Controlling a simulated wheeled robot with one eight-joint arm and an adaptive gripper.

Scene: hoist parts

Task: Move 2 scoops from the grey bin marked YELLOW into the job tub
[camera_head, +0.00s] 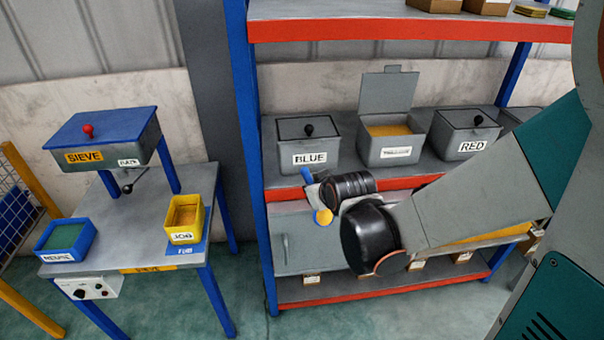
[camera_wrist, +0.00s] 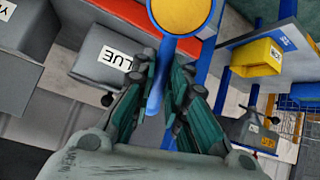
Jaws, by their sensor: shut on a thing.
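My gripper (camera_wrist: 163,72) is shut on the handle of a blue scoop (camera_wrist: 156,100). The scoop's round bowl is full of yellow material (camera_wrist: 180,12) and also shows in the head view (camera_head: 323,217), in front of the shelf. The grey bin with its lid up (camera_head: 390,153) holds yellow material; its label is hard to read in the head view. The yellow job tub (camera_head: 184,234) stands on the small table at left, with yellow-brown material inside. It also shows in the wrist view (camera_wrist: 255,60), apart from the scoop.
Closed grey bins marked BLUE (camera_head: 309,158) and RED (camera_head: 467,148) flank the open bin. A blue shelf post (camera_head: 248,150) stands between shelf and table.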

